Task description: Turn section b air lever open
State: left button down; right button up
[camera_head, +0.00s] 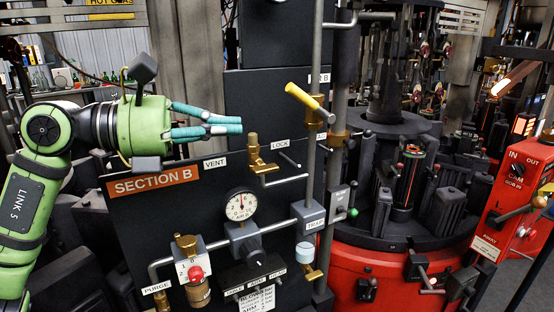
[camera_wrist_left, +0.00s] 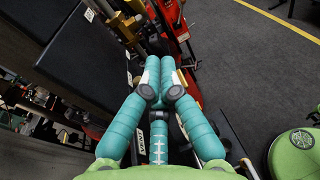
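The section B panel (camera_head: 140,225) is dark and carries an orange SECTION B label (camera_head: 153,182). A yellow lever handle (camera_head: 303,97) slants down to the right on a vertical grey pipe, above a brass valve body. A partly hidden label ending in B (camera_head: 322,78) is beside it. My left gripper (camera_head: 241,125) has teal fingers with tips close together, nothing between them. It is left of the yellow handle and apart from it in the picture. In the left wrist view the fingers (camera_wrist_left: 159,65) also converge. My right gripper is not in view.
A round gauge (camera_head: 241,205), a brass valve (camera_head: 259,158) by the LOCK label and a red-knobbed PURGE valve (camera_head: 195,273) crowd the panel. A red machine base (camera_head: 375,270) and a red control box (camera_head: 512,195) stand right. Grey floor (camera_wrist_left: 260,65) is clear in the wrist view.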

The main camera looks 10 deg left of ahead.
pick_arm(q)
notch_tip(320, 180, down, 4)
jog(key=a+t+h+b, duration=0.2)
jog(key=a+b, duration=0.1)
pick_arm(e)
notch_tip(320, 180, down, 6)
pick_arm(q)
jog(key=m+p, duration=0.1)
jog(key=p, duration=0.4)
send_near(310, 107)
notch_tip(310, 107, down, 2)
jog(key=w+d, duration=0.2)
jog(key=shift+w+d+r+p, duration=0.15)
jog(key=shift+d+r+p, duration=0.7)
jog(key=shift+d+p, duration=0.1)
jog(key=shift+d+r+p, duration=0.25)
jog(key=shift+r+p, duration=0.1)
jog(key=shift+r, duration=0.05)
jog(key=shift+d, duration=0.1)
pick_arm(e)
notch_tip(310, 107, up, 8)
pick_arm(q)
jog(key=shift+w, duration=0.1)
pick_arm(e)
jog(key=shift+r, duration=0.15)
